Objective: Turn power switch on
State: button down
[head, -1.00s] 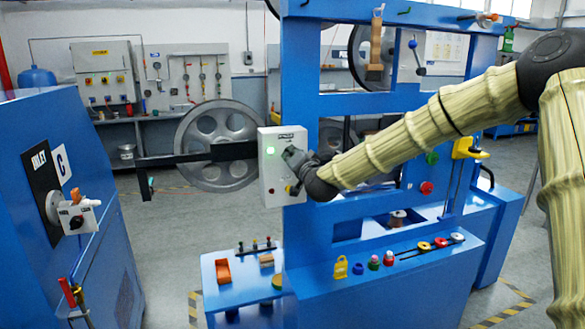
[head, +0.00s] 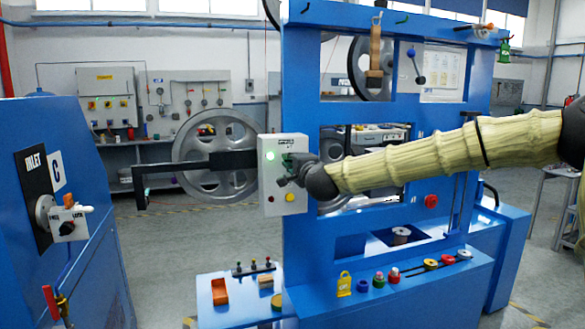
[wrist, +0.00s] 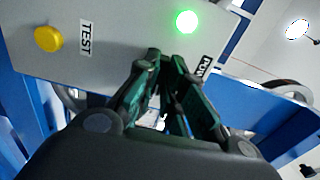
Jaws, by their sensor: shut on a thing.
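A light grey control box (head: 285,205) is mounted on the left upright of the blue frame. Its round green light (head: 270,156) is lit, and it glows in the wrist view (wrist: 187,22) too. A yellow button (wrist: 48,38) sits beside a TEST label (wrist: 86,38). A partly hidden label starting with "PO" (wrist: 205,67) is right of my fingers. My gripper (head: 288,165) is at the box's face, with its dark green fingers (wrist: 170,62) closed together on the power switch. The fingers hide the switch, so its position cannot be seen.
A blue frame (head: 302,90) with crossbars stands around the box. A large grey wheel (head: 190,135) is behind it at left. A shelf with small coloured items (head: 345,284) juts out below. A blue cabinet (head: 90,265) stands at left, with open floor between.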

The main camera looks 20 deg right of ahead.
jog(key=shift+d+m, duration=0.1)
jog(key=shift+m, duration=0.2)
jog(key=c, duration=1.5)
grip_release()
jog(key=shift+d, duration=0.1)
jog(key=s, duration=1.2)
jog(key=shift+d, duration=0.15)
jog(key=shift+f, duration=0.1)
